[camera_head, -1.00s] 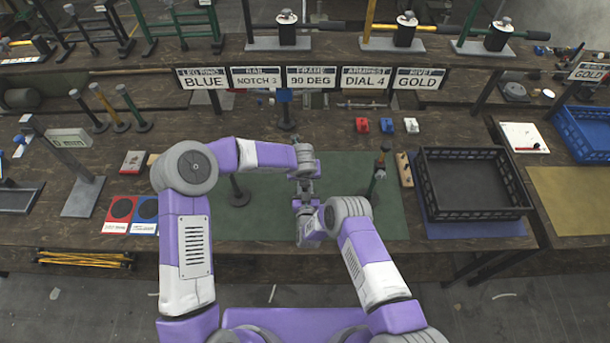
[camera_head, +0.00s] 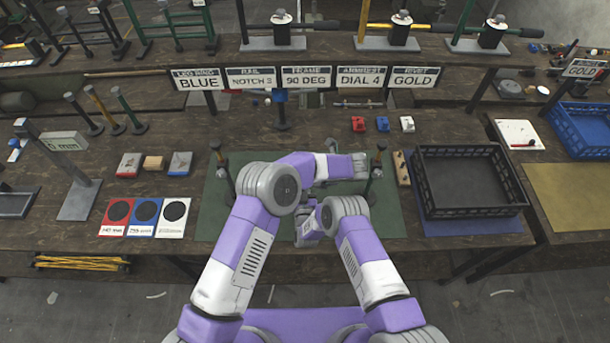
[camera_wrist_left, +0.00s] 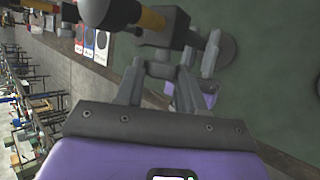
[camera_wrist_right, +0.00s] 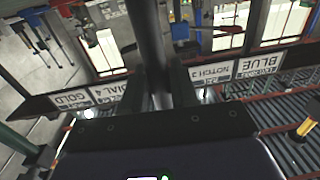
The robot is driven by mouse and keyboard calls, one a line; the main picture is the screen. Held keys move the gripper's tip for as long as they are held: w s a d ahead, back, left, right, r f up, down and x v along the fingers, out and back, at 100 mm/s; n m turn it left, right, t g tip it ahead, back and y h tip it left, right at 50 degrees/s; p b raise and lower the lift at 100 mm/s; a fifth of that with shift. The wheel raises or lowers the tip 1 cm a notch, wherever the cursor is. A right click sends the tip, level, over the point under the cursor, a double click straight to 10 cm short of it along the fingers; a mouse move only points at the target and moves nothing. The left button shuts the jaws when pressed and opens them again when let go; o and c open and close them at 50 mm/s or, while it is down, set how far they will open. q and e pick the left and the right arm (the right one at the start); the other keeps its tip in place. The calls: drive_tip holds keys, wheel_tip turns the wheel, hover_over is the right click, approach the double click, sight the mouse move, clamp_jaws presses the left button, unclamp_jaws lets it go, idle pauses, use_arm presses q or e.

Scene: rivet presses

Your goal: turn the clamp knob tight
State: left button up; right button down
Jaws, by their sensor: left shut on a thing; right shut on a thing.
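My left gripper (camera_head: 366,166) reaches across the green mat (camera_head: 222,212) to the right-hand upright post (camera_head: 379,160). In the left wrist view, a dark clamp block (camera_wrist_left: 166,30) sits on this post, which has a yellow band (camera_wrist_left: 150,18). The left fingers (camera_wrist_left: 160,82) are shut on a small grey part beside the block, apparently the clamp knob (camera_wrist_left: 160,70); the fingers partly hide it. My right gripper (camera_head: 304,226) is low over the middle of the mat, mostly hidden by its arm. In the right wrist view its fingers (camera_wrist_right: 162,88) are shut on a dark bar (camera_wrist_right: 148,45).
A second post (camera_head: 217,158) stands at the mat's left edge. A black crate (camera_head: 464,212) is on the right, beside a wooden block (camera_head: 402,168) with pegs. Red, blue and white cards (camera_head: 144,216) lie left. Signs (camera_head: 306,78) hang behind.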

use_arm(q)
drive_tip(key=shift+d+f+y, duration=0.1)
drive_tip(key=shift+f+y, duration=0.1)
drive_tip(key=shift+y, duration=0.6)
drive_tip(key=o, duration=1)
drive_tip(key=shift+o, duration=0.2)
drive_tip(key=shift+d+r, duration=0.1)
drive_tip(key=v, duration=1.1)
drive_tip(key=shift+d, duration=0.4)
drive_tip(key=shift+s+r, duration=0.1)
drive_tip(key=shift+r, duration=0.05)
